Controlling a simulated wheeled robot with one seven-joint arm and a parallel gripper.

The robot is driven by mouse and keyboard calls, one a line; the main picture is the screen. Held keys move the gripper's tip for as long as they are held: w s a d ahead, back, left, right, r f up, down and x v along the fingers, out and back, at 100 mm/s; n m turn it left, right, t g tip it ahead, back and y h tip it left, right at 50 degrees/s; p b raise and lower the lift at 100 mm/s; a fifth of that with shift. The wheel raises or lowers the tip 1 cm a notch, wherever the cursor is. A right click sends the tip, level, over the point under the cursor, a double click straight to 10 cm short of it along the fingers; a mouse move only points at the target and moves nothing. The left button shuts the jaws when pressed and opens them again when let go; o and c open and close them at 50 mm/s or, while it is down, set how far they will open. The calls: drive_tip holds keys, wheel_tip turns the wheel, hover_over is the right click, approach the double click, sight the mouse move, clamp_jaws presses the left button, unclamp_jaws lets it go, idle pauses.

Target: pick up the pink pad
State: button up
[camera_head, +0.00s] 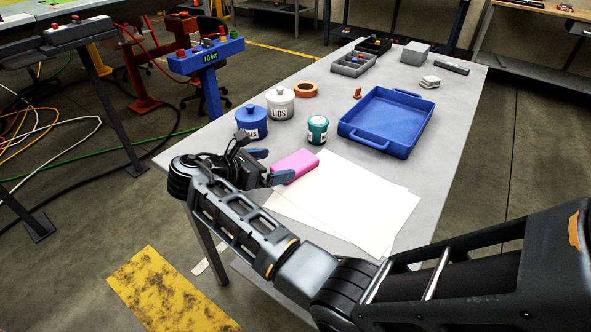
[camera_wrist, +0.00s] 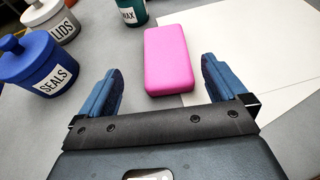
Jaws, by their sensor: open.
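The pink pad (camera_head: 295,164) is a rounded block lying flat on the grey table, beside the white sheets and partly over their edge. In the wrist view the pad (camera_wrist: 168,58) lies ahead of my gripper, between the lines of the two fingers. My gripper (camera_head: 268,166) is open and empty at the table's near left edge, close to the pad's left end. In the wrist view both blue fingers of my gripper (camera_wrist: 160,88) are spread wide, with the pad's near end at about their tips.
A blue lidded SEALS jar (camera_head: 251,122), a white LIDS jar (camera_head: 280,103) and a green-and-white jar (camera_head: 317,130) stand behind the pad. A blue tray (camera_head: 387,122) is further right. White sheets (camera_head: 345,203) cover the near table. An orange ring (camera_head: 306,90) lies further back.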

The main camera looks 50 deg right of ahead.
sight(293, 163)
drive_tip(key=shift+s+x, duration=0.2)
drive_tip(key=shift+x, duration=1.6)
drive_tip(key=shift+s+x, duration=0.15)
drive_tip(key=shift+x, duration=1.6)
drive_tip(key=shift+a, duration=0.1)
drive_tip(key=c, duration=1.1)
